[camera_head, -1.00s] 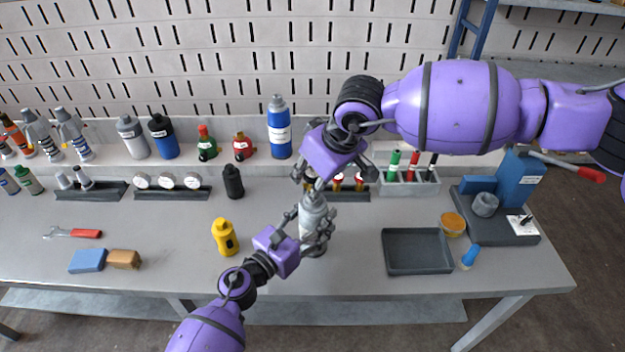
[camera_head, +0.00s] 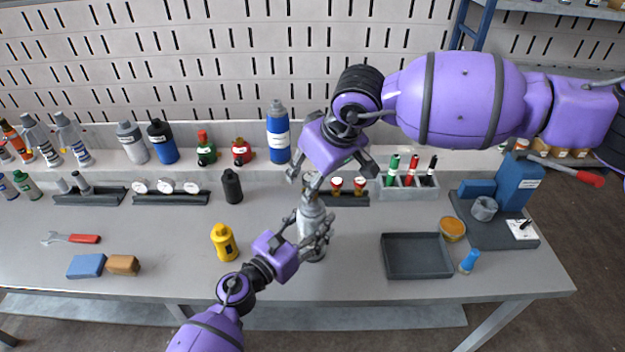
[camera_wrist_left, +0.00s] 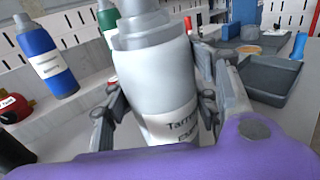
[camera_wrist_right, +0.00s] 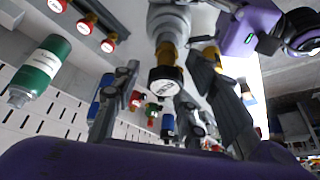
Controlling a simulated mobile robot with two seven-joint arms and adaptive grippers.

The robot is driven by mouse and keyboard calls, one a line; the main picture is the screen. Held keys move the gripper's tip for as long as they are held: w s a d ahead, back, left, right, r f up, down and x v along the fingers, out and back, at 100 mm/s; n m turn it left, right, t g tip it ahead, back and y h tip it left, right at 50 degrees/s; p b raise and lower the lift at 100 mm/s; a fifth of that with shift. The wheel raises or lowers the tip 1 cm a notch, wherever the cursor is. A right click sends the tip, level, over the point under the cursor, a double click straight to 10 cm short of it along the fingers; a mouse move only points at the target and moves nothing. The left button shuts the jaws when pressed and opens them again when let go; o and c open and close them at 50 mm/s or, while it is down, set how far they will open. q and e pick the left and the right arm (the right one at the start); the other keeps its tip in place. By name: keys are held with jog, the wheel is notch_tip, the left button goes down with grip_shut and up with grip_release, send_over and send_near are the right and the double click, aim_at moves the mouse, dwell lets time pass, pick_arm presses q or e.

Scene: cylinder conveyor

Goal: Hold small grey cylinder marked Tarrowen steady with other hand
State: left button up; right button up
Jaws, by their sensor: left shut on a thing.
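The small grey cylinder (camera_head: 312,222) stands upright near the middle of the workbench. Its white label, partly hidden, reads "Tarr..." in the left wrist view (camera_wrist_left: 155,85). My left gripper (camera_head: 315,235) is shut on its body, with a finger on each side. My right gripper (camera_head: 318,182) is just above the cylinder's top, pointing down. In the right wrist view, its fingers (camera_wrist_right: 165,95) are spread. A black-rimmed round fitting with a pale face (camera_wrist_right: 165,80) and brass stem shows between them, in line with the cylinder. I cannot tell how it joins.
A dark empty tray (camera_head: 417,273) lies to the right. The front bench between yellow bottle and sponge blocks (camera_head: 87,265) is clear.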

jog(key=m+h, duration=0.1)
jog(key=m, duration=0.2)
jog(key=shift+s+a+m+t, duration=0.1)
jog(key=shift+a+m+t, duration=0.05)
jog(key=shift+m+t, duration=0.2)
jog(key=shift+m+h, duration=0.5)
jog(key=shift+m, duration=0.35)
jog(key=m+h, duration=0.1)
jog(key=m, duration=0.2)
jog(key=shift+t, duration=0.25)
jog(key=shift+m+h, duration=0.7)
jog(key=shift+m, duration=0.8)
